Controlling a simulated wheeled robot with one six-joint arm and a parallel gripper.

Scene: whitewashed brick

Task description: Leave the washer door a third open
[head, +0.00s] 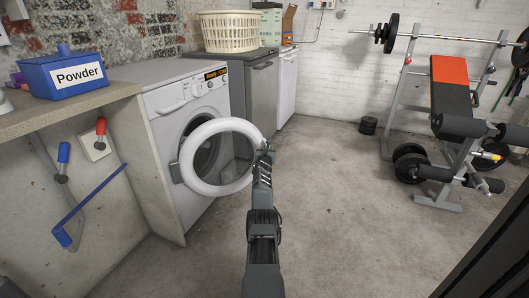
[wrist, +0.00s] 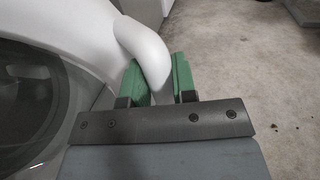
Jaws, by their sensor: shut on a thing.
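The washer (head: 187,98) is a white front-loader standing at the left in the head view. Its round door (head: 195,183) has a white ring and a glass middle, and it stands swung out from the front, so part of the dark drum opening shows behind it. My gripper (head: 265,149) is at the right edge of the door. The exact contact inside the fingers is partly hidden.
A counter (head: 50,112) with a blue powder box (head: 76,76) is left of the washer. A grey cabinet (head: 258,92) with a laundry basket (head: 229,32) stands beyond it. A weight bench (head: 452,95) is at the right. The concrete floor (head: 350,200) between is clear.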

